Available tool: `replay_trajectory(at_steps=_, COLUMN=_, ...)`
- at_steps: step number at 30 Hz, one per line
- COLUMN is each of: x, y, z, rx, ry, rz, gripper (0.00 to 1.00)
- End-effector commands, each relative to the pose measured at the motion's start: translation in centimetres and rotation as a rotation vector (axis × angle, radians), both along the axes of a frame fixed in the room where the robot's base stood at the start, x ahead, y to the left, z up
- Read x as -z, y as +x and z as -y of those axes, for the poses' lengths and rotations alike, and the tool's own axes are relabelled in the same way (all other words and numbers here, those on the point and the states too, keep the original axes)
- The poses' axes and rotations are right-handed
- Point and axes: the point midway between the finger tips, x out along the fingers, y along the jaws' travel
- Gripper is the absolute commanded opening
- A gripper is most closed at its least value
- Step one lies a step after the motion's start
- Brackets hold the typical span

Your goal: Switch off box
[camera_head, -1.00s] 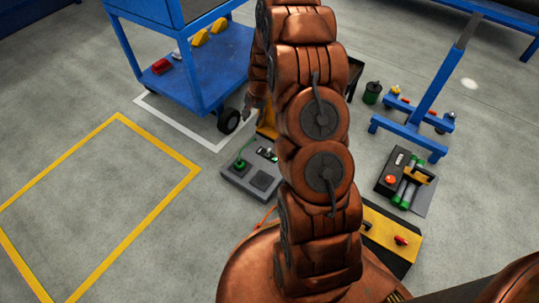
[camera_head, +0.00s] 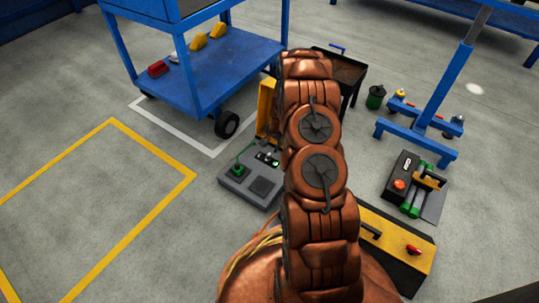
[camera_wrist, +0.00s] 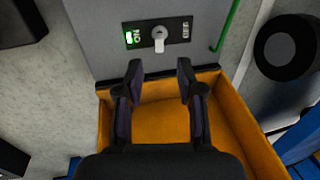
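The grey box (camera_head: 248,178) stands on the floor just left of my arm in the head view, with a green plug-like part and a small black switch plate on top. In the wrist view the grey box (camera_wrist: 100,35) fills the upper part. Its black switch plate carries a pale lever (camera_wrist: 159,40) between a lit green ON light (camera_wrist: 128,38) and an OFF label (camera_wrist: 186,31). My gripper (camera_wrist: 160,70) is open and empty, its two fingers apart just below the lever in the picture. My arm hides the gripper in the head view.
A blue cart (camera_head: 225,65) stands behind the box. A yellow-black case (camera_head: 400,245), a black device with green cylinders (camera_head: 415,190) and a blue stand (camera_head: 425,130) are to the right. The left floor is clear.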

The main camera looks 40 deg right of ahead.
Motion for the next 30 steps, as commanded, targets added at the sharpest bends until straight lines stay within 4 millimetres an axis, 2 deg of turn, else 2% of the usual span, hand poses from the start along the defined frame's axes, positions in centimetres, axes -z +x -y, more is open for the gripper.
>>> replay_trajectory(at_steps=9, x=4.9, y=0.7, z=-0.5, rx=-0.002, ry=0.003, rz=-0.005, gripper=0.38)
replay_trajectory(at_steps=12, x=6.0, y=0.9, z=-0.5, rx=-0.001, ry=0.003, rz=-0.004, gripper=0.38)
replay_trajectory(at_steps=16, x=6.6, y=1.2, z=-0.5, rx=-0.001, ry=0.002, rz=-0.002, gripper=0.38)
replay_trajectory(at_steps=23, x=6.6, y=1.2, z=-0.6, rx=0.0, ry=0.002, rz=-0.002, gripper=0.38)
replay_trajectory(at_steps=30, x=6.6, y=1.2, z=-0.6, rx=-0.001, ry=0.002, rz=-0.002, gripper=0.15)
